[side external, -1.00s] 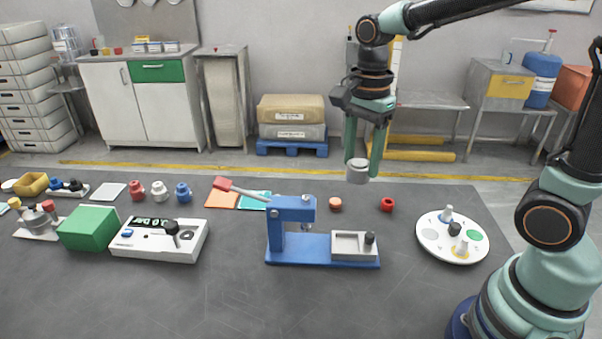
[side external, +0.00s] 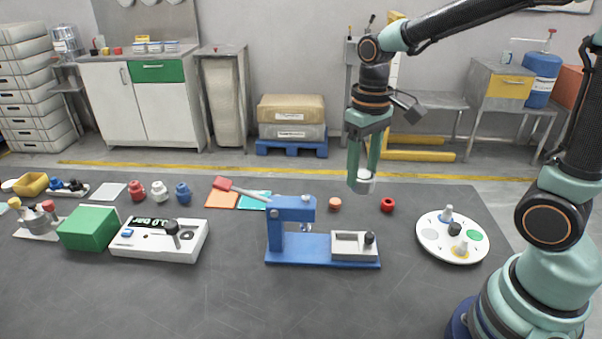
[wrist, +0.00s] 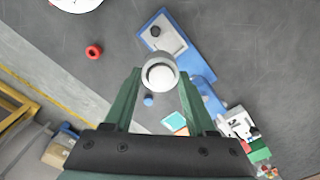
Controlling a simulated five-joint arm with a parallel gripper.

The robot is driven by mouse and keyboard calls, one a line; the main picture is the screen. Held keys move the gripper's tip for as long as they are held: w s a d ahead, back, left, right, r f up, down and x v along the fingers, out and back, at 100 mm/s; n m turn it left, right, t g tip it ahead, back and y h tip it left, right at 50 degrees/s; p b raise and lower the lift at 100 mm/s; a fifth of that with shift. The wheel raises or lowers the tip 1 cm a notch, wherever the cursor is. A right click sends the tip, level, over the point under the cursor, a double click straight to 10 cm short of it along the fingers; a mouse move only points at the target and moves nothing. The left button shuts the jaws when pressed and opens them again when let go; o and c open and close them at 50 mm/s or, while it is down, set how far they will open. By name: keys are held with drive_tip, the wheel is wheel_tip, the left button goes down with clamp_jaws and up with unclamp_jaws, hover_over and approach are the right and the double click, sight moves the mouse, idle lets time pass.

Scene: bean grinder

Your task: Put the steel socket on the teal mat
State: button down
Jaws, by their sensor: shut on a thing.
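The steel socket (side external: 362,183) is a short pale grey cylinder. My gripper (side external: 364,176) is shut on it and holds it in the air above the far part of the table. In the wrist view the socket (wrist: 160,72) sits between the fingertips, its round opening showing.
The blue press (side external: 292,222) with a grey tray stands in front of the mat. An orange mat (side external: 222,199) lies beside the teal one. A white round plate (side external: 453,252) is at right.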

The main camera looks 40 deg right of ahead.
idle(0.3)
drive_tip(key=m, duration=0.3)
drive_tip(key=r+m, duration=0.1)
drive_tip(key=m, duration=0.2)
drive_tip(key=shift+a+r+m, duration=0.1)
drive_tip(key=shift+a+m, duration=0.1)
drive_tip(key=shift+m, duration=0.2)
drive_tip(key=m, duration=0.3)
drive_tip(key=shift+a+r, duration=0.1)
drive_tip(key=shift+r, duration=0.15)
drive_tip(key=m, duration=0.5)
drive_tip(key=shift+a+r, duration=0.1)
drive_tip(key=shift+r, duration=0.3)
drive_tip(key=m, duration=0.3)
drive_tip(key=shift+a+r+m, duration=0.1)
drive_tip(key=shift+r+m, duration=0.2)
drive_tip(key=m, duration=0.5)
drive_tip(key=shift+s+a+r, duration=0.1)
drive_tip(key=shift+a+r, duration=0.05)
drive_tip(key=shift+r, duration=0.25)
drive_tip(key=m, duration=0.3)
drive_tip(key=shift+r, duration=0.3)
drive_tip(key=m, duration=0.4)
drive_tip(key=shift+s+a+r+m, duration=0.1)
drive_tip(key=shift+a+r+m, duration=0.05)
drive_tip(key=shift+r+m, duration=0.2)
